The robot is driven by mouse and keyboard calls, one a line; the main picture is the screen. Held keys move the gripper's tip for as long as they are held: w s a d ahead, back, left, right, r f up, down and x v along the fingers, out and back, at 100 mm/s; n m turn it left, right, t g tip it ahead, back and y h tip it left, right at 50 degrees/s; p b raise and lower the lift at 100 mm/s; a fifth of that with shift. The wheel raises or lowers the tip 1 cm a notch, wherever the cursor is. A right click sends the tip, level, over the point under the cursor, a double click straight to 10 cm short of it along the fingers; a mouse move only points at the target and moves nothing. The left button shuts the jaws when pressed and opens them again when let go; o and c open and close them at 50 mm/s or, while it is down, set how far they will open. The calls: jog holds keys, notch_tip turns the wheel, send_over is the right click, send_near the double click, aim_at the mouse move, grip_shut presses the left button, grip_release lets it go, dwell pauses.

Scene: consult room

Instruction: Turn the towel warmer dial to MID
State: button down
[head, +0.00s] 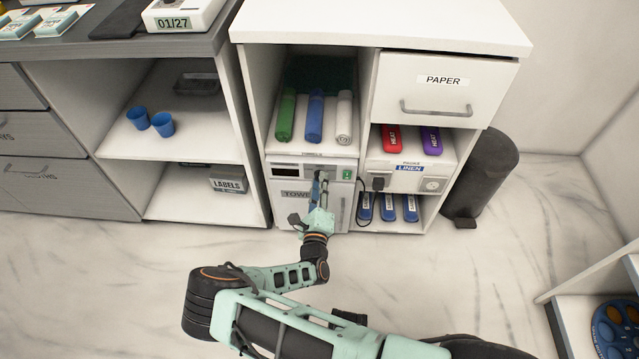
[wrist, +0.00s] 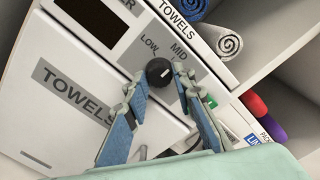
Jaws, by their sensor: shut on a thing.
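The towel warmer (head: 284,183) is the white unit with a TOWELS door in the lower left of the white cabinet; its door also shows in the wrist view (wrist: 58,60). Its black round dial (wrist: 159,72) sits on a grey panel, with LOW at upper left and MID above. A third label is not visible beside my right finger. A small pale mark shows on the dial's right part; its exact setting is hard to tell. My gripper (head: 318,182) is at the panel, its fingertips (wrist: 160,78) shut on the dial from both sides. In the head view the gripper hides the dial.
Rolled towels (head: 315,117) lie on the shelf above. A green switch (head: 347,174) and a black cable (head: 361,205) are right of the dial. A LINEN unit (head: 410,178) with a plug stands beside it. A dark bin (head: 485,170) stands right of the cabinet. The floor in front is clear.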

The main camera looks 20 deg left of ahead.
dwell(0.5)
jog(key=c, duration=1.6)
grip_release()
jog(key=shift+r, duration=0.1)
notch_tip(320, 180, up, 10)
jog(key=shift+f, duration=0.1)
